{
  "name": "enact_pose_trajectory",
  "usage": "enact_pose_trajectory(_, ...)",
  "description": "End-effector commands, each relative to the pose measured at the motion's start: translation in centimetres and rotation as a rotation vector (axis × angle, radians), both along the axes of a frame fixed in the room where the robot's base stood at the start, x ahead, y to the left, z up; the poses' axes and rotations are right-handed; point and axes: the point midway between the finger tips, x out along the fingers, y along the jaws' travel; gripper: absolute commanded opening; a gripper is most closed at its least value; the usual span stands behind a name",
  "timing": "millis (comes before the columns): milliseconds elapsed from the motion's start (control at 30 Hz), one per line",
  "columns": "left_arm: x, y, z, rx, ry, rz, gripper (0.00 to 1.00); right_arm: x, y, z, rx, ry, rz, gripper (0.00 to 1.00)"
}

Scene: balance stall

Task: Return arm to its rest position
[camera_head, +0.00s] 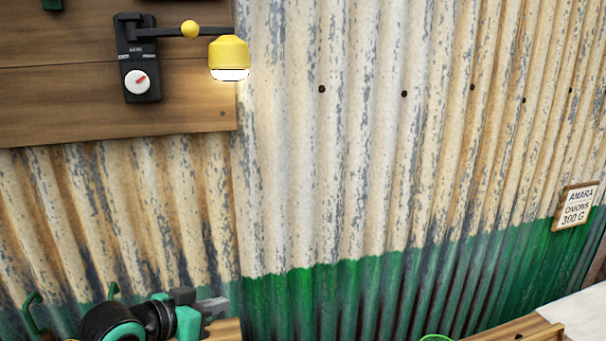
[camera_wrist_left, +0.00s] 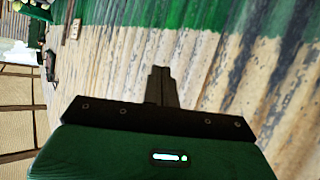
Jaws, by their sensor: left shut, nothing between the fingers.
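My right gripper is in neither view.
A black wall lamp (camera_head: 138,60) with a yellow shade (camera_head: 229,58) hangs on a wooden panel (camera_head: 60,110). A small sign (camera_head: 576,207) reads "AMARA ONIONS 300 G". A wooden edge (camera_head: 520,330) and a green round rim (camera_head: 436,338) show at the bottom.

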Motion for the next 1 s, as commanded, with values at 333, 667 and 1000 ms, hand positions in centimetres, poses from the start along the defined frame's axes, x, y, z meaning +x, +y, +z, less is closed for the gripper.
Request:
enact_pose_trajectory(333, -8.2, 1.4, -14.1, 0.145, 0.258, 0.134, 0.00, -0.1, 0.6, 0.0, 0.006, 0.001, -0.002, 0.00)
enact_pose_trajectory(667, -19.2, 3.9, -23.3, 0.305, 0.516, 0.258, 0.00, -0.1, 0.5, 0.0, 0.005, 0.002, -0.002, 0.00)
enact_pose_trajectory(1000, -28.1, 6.0, -27.1, 0.431, 0.708, 0.338, 0.00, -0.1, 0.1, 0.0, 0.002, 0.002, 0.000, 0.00)
